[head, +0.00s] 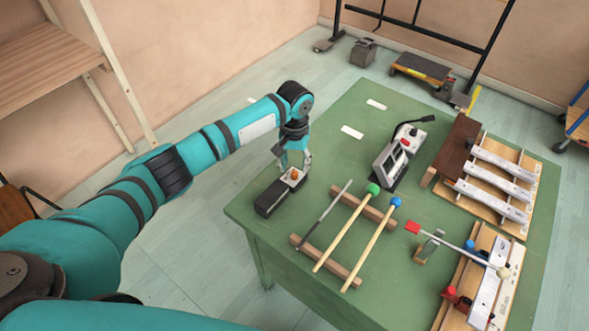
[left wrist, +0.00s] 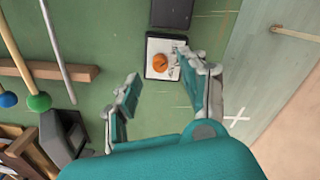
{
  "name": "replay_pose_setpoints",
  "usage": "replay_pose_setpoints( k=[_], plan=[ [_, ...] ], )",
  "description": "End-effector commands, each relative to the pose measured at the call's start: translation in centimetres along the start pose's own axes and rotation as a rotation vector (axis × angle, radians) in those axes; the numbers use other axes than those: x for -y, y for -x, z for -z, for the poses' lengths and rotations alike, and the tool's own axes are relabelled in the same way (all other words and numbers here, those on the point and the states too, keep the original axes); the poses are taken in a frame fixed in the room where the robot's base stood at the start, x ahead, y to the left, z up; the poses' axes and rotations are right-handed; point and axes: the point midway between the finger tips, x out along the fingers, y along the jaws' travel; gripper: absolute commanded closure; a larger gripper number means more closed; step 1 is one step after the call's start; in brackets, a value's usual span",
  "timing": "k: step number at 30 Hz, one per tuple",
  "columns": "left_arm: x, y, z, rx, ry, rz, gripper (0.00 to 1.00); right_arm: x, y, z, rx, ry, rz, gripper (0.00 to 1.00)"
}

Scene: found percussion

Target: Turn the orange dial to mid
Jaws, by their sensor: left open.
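The orange dial (head: 295,173) sits on the pale top plate of a small dark box (head: 267,202) near the left corner of the green table. In the left wrist view the orange dial (left wrist: 160,62) is a round knob beyond the fingertips. My left gripper (head: 293,158) is over the dial's end of the box, pointing down. In the left wrist view the left gripper (left wrist: 157,68) is open, its two fingers apart with nothing between them. The dial appears ahead of the gap; I cannot tell whether a finger touches it. My right gripper is not in view.
Mallets with a green head (head: 373,189) and a blue head (head: 396,201) lie on wooden bars right of the box. A grey device with a lever (head: 392,160) stands behind them. Metal bars on wood (head: 490,183) fill the table's right side. The green table (head: 335,110) is mostly clear at the back left.

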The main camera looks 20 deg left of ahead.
Motion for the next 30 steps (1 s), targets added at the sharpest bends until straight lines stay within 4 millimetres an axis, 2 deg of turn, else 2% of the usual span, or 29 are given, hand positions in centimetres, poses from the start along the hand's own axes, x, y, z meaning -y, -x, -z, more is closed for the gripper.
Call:
replay_pose_setpoints(
  k=[3,7,13,18,28,30],
  plan=[
    [0.0,-1.9,0.0,0.001,0.001,0.001,0.56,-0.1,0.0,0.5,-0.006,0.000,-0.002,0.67],
    [0.0,-3.2,0.0,0.000,0.001,0.000,0.56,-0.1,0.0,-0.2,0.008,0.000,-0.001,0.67],
    [0.0,-3.8,0.0,-0.001,-0.001,0.001,0.56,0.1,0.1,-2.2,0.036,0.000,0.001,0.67],
    [0.0,-3.8,0.0,-0.001,-0.001,0.001,0.56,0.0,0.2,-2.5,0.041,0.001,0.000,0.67],
    [0.0,-3.8,0.0,-0.001,0.000,0.001,0.98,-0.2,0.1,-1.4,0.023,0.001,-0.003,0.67],
    [0.0,-3.8,0.0,-0.001,0.000,0.001,1.00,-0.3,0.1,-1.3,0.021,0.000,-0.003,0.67]
  ],
)
